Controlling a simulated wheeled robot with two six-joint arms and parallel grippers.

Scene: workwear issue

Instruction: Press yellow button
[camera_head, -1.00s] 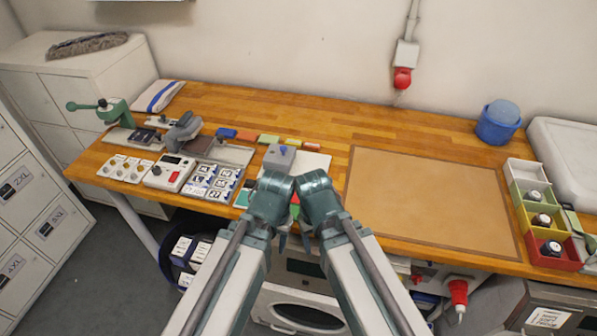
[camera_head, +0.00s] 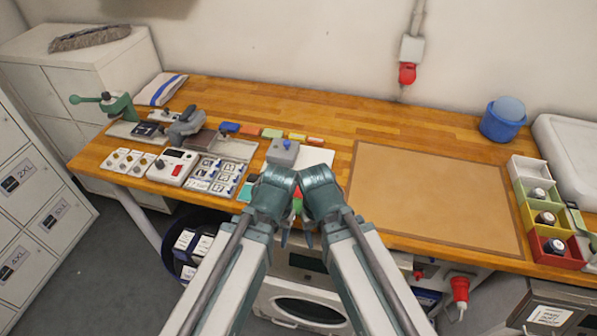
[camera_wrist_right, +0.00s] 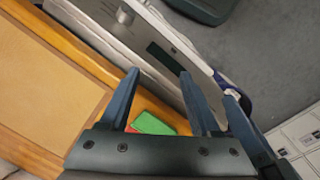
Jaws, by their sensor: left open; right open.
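I cannot make out a clear yellow button. A small flat yellow piece (camera_head: 297,136) lies in a row of coloured pieces behind the grey box with a blue knob (camera_head: 283,152). Green and red pads lie at the table's front edge, mostly hidden behind my arms in the head view; the green pad (camera_wrist_right: 153,124) shows better in the right wrist view. My left gripper (camera_head: 282,237) hangs in front of the table edge, open. My right gripper (camera_wrist_right: 158,72) is beside it, open and empty, its fingers near the edge and the green pad.
A control box with a red button (camera_head: 172,166) and a card tray (camera_head: 215,175) stand at the left. A brown mat (camera_head: 430,195) covers the right half. Coloured bins (camera_head: 555,245) and a blue tub (camera_head: 502,122) are at the far right. A white appliance stands below the table.

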